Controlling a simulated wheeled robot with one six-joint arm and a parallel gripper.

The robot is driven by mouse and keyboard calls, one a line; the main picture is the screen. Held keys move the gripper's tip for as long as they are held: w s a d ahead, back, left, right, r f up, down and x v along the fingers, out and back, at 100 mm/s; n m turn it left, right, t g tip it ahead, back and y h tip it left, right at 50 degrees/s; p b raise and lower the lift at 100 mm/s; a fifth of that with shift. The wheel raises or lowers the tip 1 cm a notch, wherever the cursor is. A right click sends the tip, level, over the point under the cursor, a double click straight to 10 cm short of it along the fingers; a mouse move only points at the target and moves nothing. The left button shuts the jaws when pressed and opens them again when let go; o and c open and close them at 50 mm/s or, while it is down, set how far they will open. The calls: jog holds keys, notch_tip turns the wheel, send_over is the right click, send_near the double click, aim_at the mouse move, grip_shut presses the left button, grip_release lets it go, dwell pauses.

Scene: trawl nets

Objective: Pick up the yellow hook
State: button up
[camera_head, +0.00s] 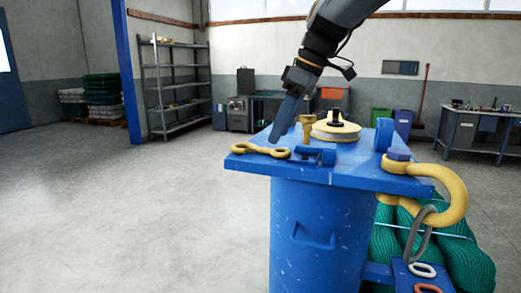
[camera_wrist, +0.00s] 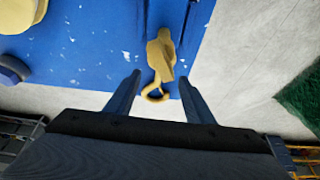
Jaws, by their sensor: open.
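A yellow hook (camera_head: 262,150) lies flat along the left edge of the blue tabletop in the head view. In the wrist view the yellow hook (camera_wrist: 161,55) lies between my fingers' lines, with its ring end reaching over the table edge. My gripper (camera_head: 279,135) points down above the hook in the head view. In the wrist view my gripper (camera_wrist: 160,80) is open, with one finger on each side of the hook's ring end and nothing held. I cannot tell the exact height between fingertips and hook.
The blue stand (camera_head: 318,235) carries a blue fitting (camera_head: 316,156) beside the hook, a yellow upright post (camera_head: 307,128) and a pale yellow wheel (camera_head: 336,131). Green net bundles (camera_head: 465,260) lie there. Floor at left is clear.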

aim_at(260, 150)
jog(key=p+x, duration=0.1)
jog(key=x, duration=0.3)
jog(key=shift+w+a, duration=0.1)
jog(key=shift+a, duration=0.15)
grip_shut()
jog(key=shift+f, duration=0.1)
dwell(1.1)
